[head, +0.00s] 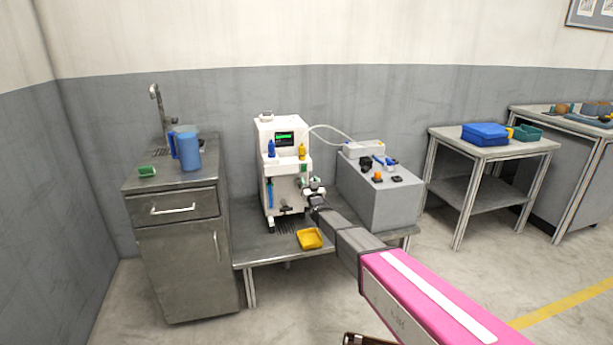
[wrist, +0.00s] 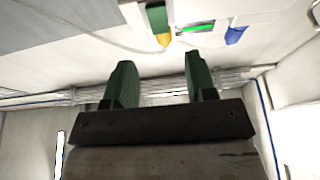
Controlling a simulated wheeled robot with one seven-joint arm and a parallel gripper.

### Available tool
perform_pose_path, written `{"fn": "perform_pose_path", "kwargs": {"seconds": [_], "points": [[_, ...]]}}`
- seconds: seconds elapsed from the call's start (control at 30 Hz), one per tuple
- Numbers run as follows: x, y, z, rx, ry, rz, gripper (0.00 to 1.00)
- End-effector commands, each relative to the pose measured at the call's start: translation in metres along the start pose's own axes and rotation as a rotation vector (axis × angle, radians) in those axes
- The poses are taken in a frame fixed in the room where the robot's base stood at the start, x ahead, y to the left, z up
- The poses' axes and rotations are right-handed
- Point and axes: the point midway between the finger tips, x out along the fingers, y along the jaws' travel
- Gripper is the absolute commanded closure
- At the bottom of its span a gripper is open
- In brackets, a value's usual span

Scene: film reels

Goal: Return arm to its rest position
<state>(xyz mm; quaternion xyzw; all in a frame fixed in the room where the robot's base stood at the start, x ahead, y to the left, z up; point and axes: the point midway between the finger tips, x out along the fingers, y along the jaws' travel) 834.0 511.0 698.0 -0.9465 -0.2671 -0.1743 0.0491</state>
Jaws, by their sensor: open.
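My arm reaches from the lower right in the head view, with its pink and grey links stretched out towards a white machine (head: 281,165). My gripper (head: 309,187) is small in that view and sits close in front of the machine's right side. In the wrist view my gripper (wrist: 158,75) is open, with two green fingers apart and nothing between them. The machine's underside, a yellow part (wrist: 165,38) and a blue part (wrist: 236,35) show beyond the fingertips. I cannot tell whether the fingers touch the machine.
The machine stands on a low metal table (head: 262,250) with a yellow tray (head: 310,238) at its front. A grey box (head: 385,200) stands right of it. A steel cabinet (head: 185,250) with a blue jug (head: 188,150) is at left.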

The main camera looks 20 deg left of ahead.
Motion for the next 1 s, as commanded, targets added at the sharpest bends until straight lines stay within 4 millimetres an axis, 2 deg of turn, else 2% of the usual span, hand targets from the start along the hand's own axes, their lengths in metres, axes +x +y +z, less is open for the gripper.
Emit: {"fn": "perform_pose_path", "kwargs": {"seconds": [0.03, 0.2, 0.53, 0.63, 0.77, 0.83, 0.97, 1.0], "points": [[-0.013, 0.000, -0.002, 0.000, -0.001, 0.000, 0.49], [-0.030, 0.000, -0.001, 0.000, 0.000, 0.000, 0.49], [-0.032, 0.000, 0.000, 0.000, 0.000, 0.000, 0.49], [-0.036, 0.007, 0.001, -0.003, -0.021, 0.008, 0.49], [-0.053, 0.034, 0.003, -0.011, -0.117, 0.041, 0.49], [-0.070, 0.058, 0.005, -0.016, -0.205, 0.071, 0.49], [-0.112, 0.107, 0.011, -0.019, -0.405, 0.138, 0.49], [-0.128, 0.123, 0.013, -0.018, -0.471, 0.160, 0.49]]}}
